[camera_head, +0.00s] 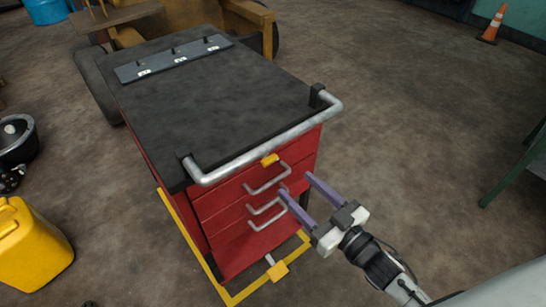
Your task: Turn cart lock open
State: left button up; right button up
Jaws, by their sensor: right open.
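A red tool cart (225,210) with a dark top stands in the middle, its drawer front facing me. A small yellow piece (269,160), which may be the cart lock, sits at the top of the drawer front, under the silver push handle (270,142). My right gripper (295,184) is open with its two purple fingers pointing at the right part of the drawers, below and right of the yellow piece. Nothing shows between the fingers. I cannot tell whether a fingertip touches the front. My left gripper is out of view.
Several silver drawer handles (267,180) stick out near my right gripper. A yellow pedal (278,271) and yellow floor lines lie at the cart's base. A yellow jug (32,248) stands left, a green-legged table (520,165) right. Open floor lies between cart and table.

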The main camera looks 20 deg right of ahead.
aim_at(272, 162)
jog(key=x, duration=1)
jog(key=shift+w+a, duration=0.1)
jog(key=shift+c, duration=0.2)
jog(key=c, duration=1)
